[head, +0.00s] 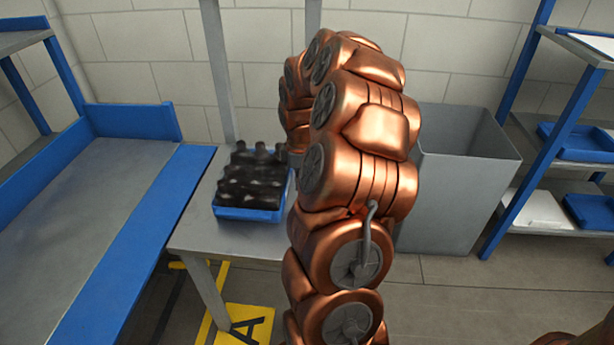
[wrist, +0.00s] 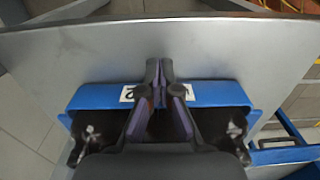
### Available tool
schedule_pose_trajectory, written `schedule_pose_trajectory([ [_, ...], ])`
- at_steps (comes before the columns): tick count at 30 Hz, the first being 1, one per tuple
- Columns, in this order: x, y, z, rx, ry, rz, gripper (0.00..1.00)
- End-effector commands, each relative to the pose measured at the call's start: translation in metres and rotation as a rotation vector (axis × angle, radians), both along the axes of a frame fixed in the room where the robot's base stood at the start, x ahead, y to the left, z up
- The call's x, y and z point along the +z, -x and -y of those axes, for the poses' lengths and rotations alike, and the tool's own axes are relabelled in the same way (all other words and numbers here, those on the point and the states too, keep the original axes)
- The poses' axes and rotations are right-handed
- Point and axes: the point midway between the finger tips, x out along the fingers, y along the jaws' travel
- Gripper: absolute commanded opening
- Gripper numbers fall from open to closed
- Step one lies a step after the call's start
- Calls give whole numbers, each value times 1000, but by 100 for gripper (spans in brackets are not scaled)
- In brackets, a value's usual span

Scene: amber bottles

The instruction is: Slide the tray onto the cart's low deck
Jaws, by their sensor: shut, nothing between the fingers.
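The deck has a leg in front and grey posts behind. In the wrist view, the tray's blue wall (wrist: 208,93) carries a white label and lies flat on the grey deck (wrist: 230,45). My gripper (wrist: 165,68) is shut and empty, its fingertips over the tray's wall by the label. I cannot tell whether they touch it. My arm hides the gripper in the head view.
A grey bench with blue edges (head: 112,215) stands at the left, close to the deck. A grey bin (head: 458,190) stands right of my arm. A blue rack (head: 520,195) with trays is at the far right. A yellow floor mark (head: 250,318) lies below the deck.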

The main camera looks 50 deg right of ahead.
Motion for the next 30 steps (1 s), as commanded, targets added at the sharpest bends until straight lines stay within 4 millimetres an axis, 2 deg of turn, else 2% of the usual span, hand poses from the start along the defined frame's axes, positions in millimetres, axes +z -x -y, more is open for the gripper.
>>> schedule_pose_trajectory([
  [6,-1,-18,-13,1,-1,1,0],
  [19,2,-23,-17,1,-3,-1,0],
  [30,4,-80,-53,-5,-2,-1,0],
])
